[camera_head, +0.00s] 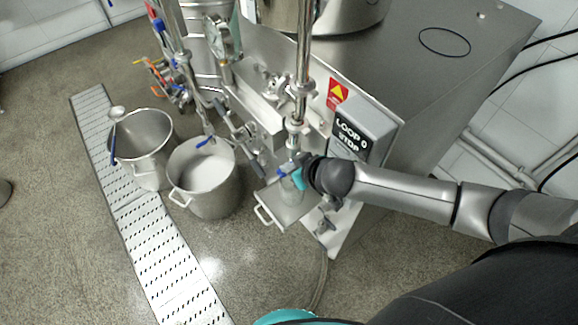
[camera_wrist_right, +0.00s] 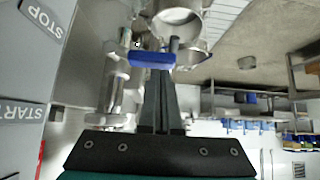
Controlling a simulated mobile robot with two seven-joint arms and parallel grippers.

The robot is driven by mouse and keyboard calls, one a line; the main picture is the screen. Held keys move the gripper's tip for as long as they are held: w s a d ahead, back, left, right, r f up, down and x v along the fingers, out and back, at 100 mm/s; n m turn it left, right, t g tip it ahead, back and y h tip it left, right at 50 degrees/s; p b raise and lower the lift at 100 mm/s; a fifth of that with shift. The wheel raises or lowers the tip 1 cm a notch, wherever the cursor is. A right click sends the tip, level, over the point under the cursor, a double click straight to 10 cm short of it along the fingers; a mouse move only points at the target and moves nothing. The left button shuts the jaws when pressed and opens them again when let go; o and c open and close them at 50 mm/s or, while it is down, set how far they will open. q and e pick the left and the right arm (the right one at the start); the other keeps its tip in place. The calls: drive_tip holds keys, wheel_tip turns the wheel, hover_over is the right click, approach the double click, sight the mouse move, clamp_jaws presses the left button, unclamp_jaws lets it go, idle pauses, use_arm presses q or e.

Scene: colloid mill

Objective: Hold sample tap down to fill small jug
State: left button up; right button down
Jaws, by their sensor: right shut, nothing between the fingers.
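The sample tap's blue handle (camera_wrist_right: 152,60) shows at the tips of my right gripper (camera_wrist_right: 160,78) in the right wrist view. The two dark fingers are together with nothing between them. They look close to or touching the handle; contact is not certain. In the head view my right gripper (camera_head: 299,177) is at the mill's front, beside the tap's blue part (camera_head: 283,174). A small clear jug (camera_head: 291,190) appears under the tap on the small steel tray (camera_head: 274,208), partly hidden by the gripper. Its fill level cannot be made out. My left gripper is not in view.
A steel pot with pale contents (camera_head: 181,188) stands left of the tray. A steel bucket with a ladle (camera_head: 146,143) is farther left, by the white floor drain (camera_head: 150,240). A vertical pipe (camera_head: 304,60) and the grey control box (camera_head: 362,130) flank the tap area.

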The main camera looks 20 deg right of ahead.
sight(283, 177)
drive_tip(key=shift+a, duration=0.1)
drive_tip(key=shift+a+f+h, duration=0.1)
drive_tip(key=shift+f+h, duration=0.1)
drive_tip(key=shift+h, duration=0.1)
drive_tip(key=shift+s+f, duration=0.1)
drive_tip(key=shift+f, duration=0.05)
drive_tip(key=shift+s+a+f+n+t+h, duration=0.1)
drive_tip(key=shift+a+f+n+t+h, duration=0.25)
drive_tip(key=shift+f+h, duration=0.25)
drive_tip(key=shift+s+a+f+n+t+h, duration=0.1)
drive_tip(key=shift+a+f+n+t+h, duration=0.15)
drive_tip(key=shift+f+n+h, duration=0.3)
drive_tip(key=shift+d+f, duration=0.1)
drive_tip(key=shift+f, duration=0.4)
idle(5.8)
